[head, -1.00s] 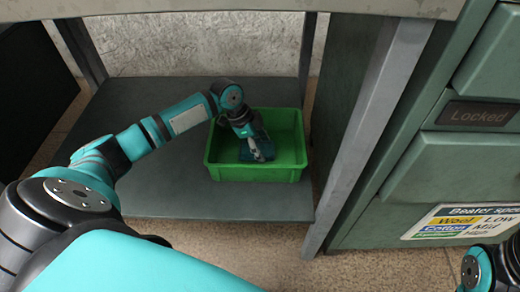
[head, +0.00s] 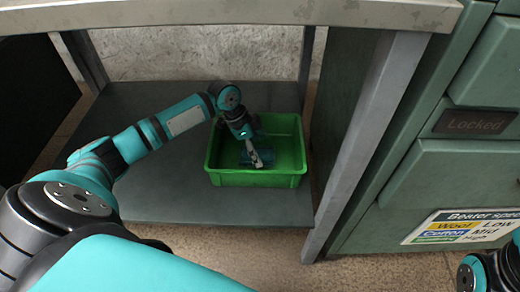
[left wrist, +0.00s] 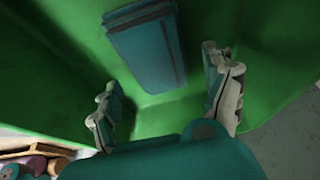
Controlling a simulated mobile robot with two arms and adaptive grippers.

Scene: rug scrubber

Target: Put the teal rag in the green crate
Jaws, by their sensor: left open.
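The teal rag (head: 268,157) lies folded inside the green crate (head: 256,180), on its floor. The crate stands on the lower shelf under the bench. My left gripper (head: 257,162) reaches down into the crate, over the rag, and partly hides it. In the left wrist view the rag (left wrist: 146,48) lies beyond the two spread fingers of my left gripper (left wrist: 166,102), with nothing between them. The green crate (left wrist: 55,70) fills most of that view. My right gripper is not in view; only part of my right arm shows at the lower right.
The grey shelf (head: 160,205) has free room left of the crate. A metal bench leg (head: 370,135) stands close on the right, with the green cabinet (head: 440,185) beyond it. The bench top (head: 230,14) hangs over the crate.

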